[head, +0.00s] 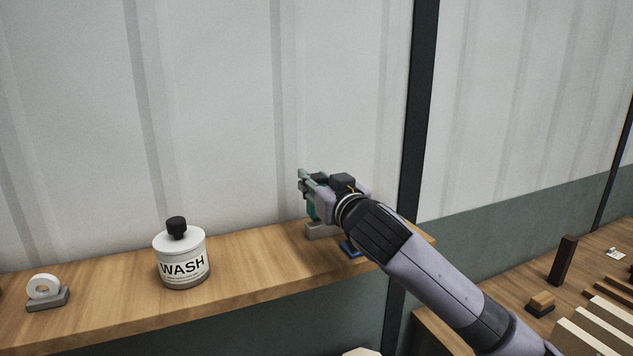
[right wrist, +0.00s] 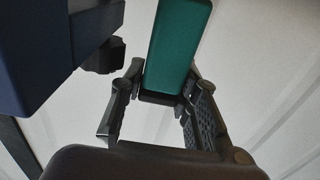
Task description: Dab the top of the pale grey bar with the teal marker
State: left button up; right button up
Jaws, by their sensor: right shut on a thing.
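My right gripper (head: 306,184) is shut on the teal marker (head: 312,211) above the wooden shelf. In the right wrist view the teal marker (right wrist: 180,45) stands between the two dark fingers (right wrist: 160,105). The pale grey bar (head: 321,231) lies on the shelf directly below the marker. The marker's lower end is at or just above the bar's top; I cannot tell whether they touch. The gripper and arm hide part of the marker. My left gripper is not in view.
A blue object (head: 350,248) sits right of the bar, partly behind my right arm. A white WASH bottle (head: 181,260) and a white roll on a grey stand (head: 47,292) are further left on the shelf (head: 245,262). A wall rises close behind. Shelf between bottle and bar is clear.

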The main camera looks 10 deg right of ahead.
jog(key=shift+f+b, duration=0.4)
jog(key=shift+f, duration=0.25)
dwell(1.0)
jog(key=shift+r, duration=0.1)
notch_tip(320, 180, up, 7)
jog(key=p, duration=0.6)
